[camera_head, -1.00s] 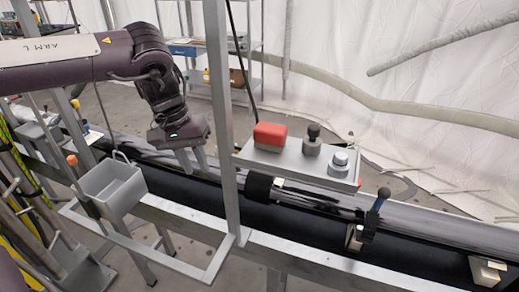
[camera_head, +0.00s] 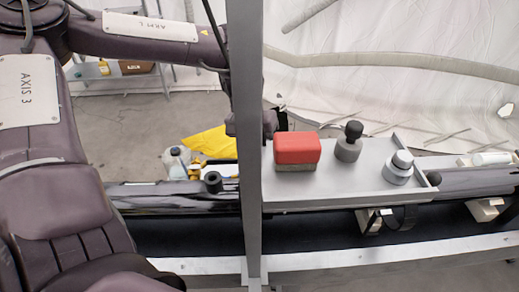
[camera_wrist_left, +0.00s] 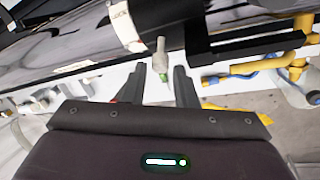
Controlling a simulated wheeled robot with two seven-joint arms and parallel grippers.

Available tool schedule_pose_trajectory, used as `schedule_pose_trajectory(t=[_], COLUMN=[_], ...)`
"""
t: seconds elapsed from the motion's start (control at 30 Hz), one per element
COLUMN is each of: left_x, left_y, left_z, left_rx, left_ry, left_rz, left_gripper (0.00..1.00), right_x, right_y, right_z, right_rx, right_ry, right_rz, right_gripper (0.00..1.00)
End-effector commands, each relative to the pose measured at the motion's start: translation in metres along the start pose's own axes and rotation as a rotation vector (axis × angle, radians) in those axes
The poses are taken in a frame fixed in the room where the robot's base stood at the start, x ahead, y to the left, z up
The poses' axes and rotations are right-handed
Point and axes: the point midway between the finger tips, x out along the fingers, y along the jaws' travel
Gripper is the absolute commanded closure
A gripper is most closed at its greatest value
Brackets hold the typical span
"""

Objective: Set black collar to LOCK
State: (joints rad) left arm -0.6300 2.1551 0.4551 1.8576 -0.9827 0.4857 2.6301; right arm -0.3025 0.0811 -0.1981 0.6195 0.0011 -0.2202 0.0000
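In the left wrist view a black collar (camera_wrist_left: 178,22) sits around the dark glossy tube (camera_wrist_left: 60,40), beside a white band (camera_wrist_left: 126,26). A grey peg (camera_wrist_left: 161,52) with a green tip sticks out from the collar. My left gripper (camera_wrist_left: 161,82) is open, with its two fingers on either side of the peg tip; I cannot tell if they touch it. In the head view my left gripper is mostly hidden behind the upright post, and the collar is not clearly seen. My right gripper is not in view.
A grey upright post (camera_head: 245,160) stands in front of my left wrist. Yellow pipe fittings (camera_wrist_left: 300,38) lie near the collar.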

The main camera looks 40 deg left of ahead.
Motion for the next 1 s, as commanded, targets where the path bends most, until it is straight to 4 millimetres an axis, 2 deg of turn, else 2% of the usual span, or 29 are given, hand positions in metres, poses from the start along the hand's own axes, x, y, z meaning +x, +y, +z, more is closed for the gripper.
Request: schedule_pose_trajectory(t=[0.17, 0.4, 0.6, 1.0], left_x=[0.009, 0.010, 0.010, 0.009], left_y=[0.000, 0.000, 0.000, 0.001], left_z=[0.000, 0.000, 0.000, 0.002], left_rx=[0.000, 0.000, -0.001, 0.000], left_ry=[0.001, 0.001, 0.001, 0.001], left_rz=[0.000, 0.000, 0.000, 0.000], left_gripper=[0.74, 0.75, 1.00, 1.00], right_x=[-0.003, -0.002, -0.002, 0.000], right_y=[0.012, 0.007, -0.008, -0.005], right_z=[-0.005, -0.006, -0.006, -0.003], right_rx=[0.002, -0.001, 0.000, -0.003], right_ry=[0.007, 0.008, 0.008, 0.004], right_rz=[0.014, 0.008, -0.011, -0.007], right_gripper=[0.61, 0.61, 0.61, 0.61])
